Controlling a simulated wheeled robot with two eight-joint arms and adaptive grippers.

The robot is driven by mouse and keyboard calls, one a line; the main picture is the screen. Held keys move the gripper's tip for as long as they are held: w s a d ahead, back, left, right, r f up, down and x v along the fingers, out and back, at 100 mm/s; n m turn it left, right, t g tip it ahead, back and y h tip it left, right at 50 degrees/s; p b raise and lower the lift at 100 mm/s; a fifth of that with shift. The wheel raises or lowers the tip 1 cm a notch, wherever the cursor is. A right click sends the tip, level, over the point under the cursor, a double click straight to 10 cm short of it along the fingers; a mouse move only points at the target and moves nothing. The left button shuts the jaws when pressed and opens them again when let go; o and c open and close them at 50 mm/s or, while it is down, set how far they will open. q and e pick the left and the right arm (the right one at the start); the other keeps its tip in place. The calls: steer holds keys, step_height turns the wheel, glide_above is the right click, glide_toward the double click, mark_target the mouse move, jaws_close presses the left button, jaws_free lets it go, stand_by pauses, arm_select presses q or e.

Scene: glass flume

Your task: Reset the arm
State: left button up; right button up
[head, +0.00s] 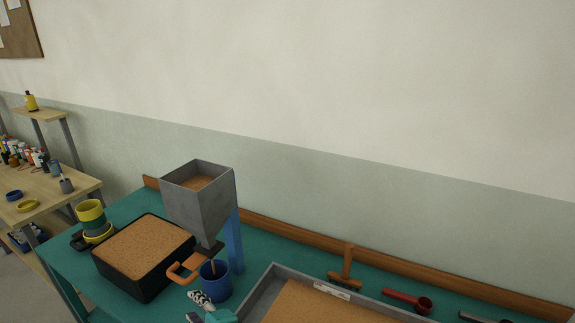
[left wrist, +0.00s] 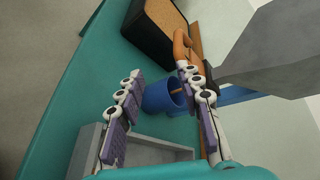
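My left gripper (head: 203,298) shows at the bottom of the head view, beside the near side of the blue cup (head: 216,284). In the left wrist view the fingers of my left gripper (left wrist: 161,74) are spread apart and empty; the blue cup (left wrist: 160,97) shows beyond and between them. The cup stands under the grey hopper (head: 198,200), which is filled with brown grains. A thin brown streak runs from the hopper's outlet into the cup. The hopper's orange handle (head: 181,273) sticks out just above my left gripper. My right gripper is not in view.
A grey-walled sand tray (head: 262,293) is right of the cup. A wooden tool (head: 346,268) and red scoop (head: 408,299) lie near the back ledge.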

arm_select(q)
steer(key=s+d+f+n+g+h, duration=0.2)
steer(key=s+d+f+n+h, duration=0.1)
steer(key=s+d+n+h, duration=0.4)
steer(key=s+n+h, duration=0.1)
steer(key=n+h, duration=0.2)
steer(key=n, duration=0.3)
steer(key=shift+s+d+f, duration=0.2)
steer(key=shift+s+f, duration=0.1)
steer(key=shift+s, duration=0.05)
